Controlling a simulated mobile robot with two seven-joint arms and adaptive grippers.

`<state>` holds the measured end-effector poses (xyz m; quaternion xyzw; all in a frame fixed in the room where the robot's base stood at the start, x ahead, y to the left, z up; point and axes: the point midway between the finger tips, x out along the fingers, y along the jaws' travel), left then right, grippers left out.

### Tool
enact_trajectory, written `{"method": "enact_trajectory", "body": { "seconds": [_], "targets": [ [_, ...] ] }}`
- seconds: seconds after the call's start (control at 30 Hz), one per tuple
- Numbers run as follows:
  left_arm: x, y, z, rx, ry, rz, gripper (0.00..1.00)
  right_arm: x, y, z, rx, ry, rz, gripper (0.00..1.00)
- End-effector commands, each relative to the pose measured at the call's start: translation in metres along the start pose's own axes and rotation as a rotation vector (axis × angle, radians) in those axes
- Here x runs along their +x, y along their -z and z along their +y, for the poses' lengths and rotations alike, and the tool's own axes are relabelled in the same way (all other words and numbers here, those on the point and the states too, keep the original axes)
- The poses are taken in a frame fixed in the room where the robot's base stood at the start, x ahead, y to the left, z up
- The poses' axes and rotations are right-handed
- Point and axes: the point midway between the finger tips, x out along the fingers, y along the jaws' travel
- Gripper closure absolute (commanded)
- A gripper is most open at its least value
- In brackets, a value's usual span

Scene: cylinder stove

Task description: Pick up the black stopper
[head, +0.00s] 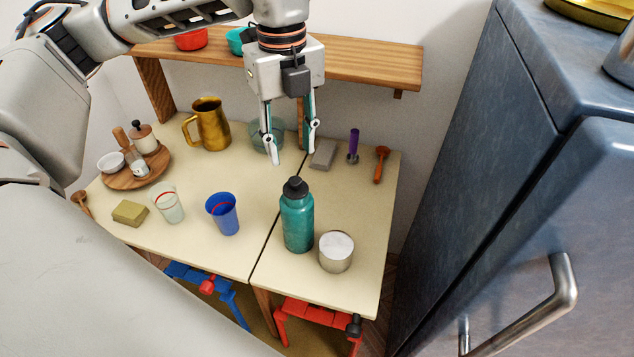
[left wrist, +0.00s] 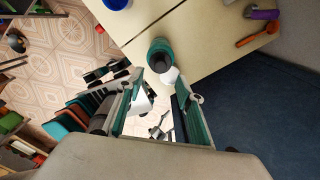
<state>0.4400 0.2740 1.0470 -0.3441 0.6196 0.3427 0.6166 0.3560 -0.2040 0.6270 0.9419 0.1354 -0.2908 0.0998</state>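The black stopper (head: 295,187) sits on top of a teal bottle (head: 298,222), which stands upright on the table near the seam between its two halves. In the left wrist view the stopper (left wrist: 160,50) shows as the dark top of the bottle, beyond the fingertips. My left gripper (head: 293,156) points down with its fingers apart and nothing between them. In the head view its fingertips appear just above the stopper, without visible contact. The gripper also shows in the left wrist view (left wrist: 159,79). My right gripper is not in view.
A white-topped metal can (head: 336,252) stands close to the bottle's right, and a blue cup (head: 224,214) to its left. A clear bowl (head: 266,136) and a grey block (head: 322,155) are behind. A wooden shelf (head: 370,66) spans the back; a blue-grey fridge (head: 470,190) stands right.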

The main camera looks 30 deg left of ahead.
Motion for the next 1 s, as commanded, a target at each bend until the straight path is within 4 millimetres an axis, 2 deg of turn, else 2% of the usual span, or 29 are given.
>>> {"method": "enact_trajectory", "body": {
  "seconds": [0.37,0.63,0.97,1.0],
  "targets": [
    [0.034,0.000,0.000,-0.008,-0.004,-0.005,0.63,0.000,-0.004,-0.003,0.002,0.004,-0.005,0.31],
    [0.071,0.003,-0.002,-0.008,-0.005,-0.004,0.63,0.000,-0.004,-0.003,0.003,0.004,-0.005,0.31],
    [0.077,0.003,-0.003,-0.007,-0.002,-0.005,0.63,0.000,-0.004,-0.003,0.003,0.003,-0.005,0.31],
    [0.077,0.003,-0.003,-0.007,-0.002,-0.005,0.71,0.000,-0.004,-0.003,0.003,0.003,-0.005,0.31]
  ]
}}
